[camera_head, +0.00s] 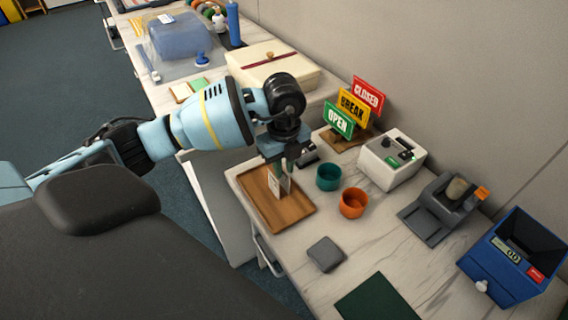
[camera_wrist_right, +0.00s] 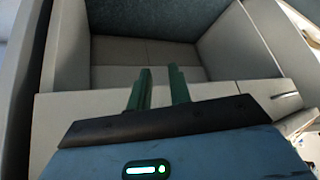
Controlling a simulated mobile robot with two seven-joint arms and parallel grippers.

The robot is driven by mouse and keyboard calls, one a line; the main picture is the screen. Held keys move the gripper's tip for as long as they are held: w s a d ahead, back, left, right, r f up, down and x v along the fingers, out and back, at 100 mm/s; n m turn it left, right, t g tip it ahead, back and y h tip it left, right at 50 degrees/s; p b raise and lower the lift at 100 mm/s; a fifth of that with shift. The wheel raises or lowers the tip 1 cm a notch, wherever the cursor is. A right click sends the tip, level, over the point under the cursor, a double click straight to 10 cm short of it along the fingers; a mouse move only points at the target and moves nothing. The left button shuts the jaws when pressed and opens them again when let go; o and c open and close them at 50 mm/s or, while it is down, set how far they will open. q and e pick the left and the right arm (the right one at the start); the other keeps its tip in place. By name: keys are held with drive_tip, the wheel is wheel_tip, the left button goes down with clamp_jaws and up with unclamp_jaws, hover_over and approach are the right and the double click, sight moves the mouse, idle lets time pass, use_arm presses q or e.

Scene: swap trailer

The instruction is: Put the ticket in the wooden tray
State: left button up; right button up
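The wooden tray (camera_head: 296,211) lies on the near end of the counter, in the middle of the head view. The left gripper appears shut on the ticket. In the right wrist view, my right gripper (camera_wrist_right: 159,70) has its two green fingers apart with nothing between them.
A teal cup (camera_head: 328,178) and an orange cup (camera_head: 353,204) stand right of the tray. A sign rack (camera_head: 350,137) and a white machine (camera_head: 391,160) are behind. A grey pad (camera_head: 325,254) lies in front. The right wrist view shows a grey open-topped compartment (camera_wrist_right: 150,52).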

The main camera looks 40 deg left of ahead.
use_arm(q)
wheel_tip(320, 180, up, 12)
drive_tip(key=shift+r+p, duration=0.2)
drive_tip(key=shift+p, duration=0.2)
idle(0.4)
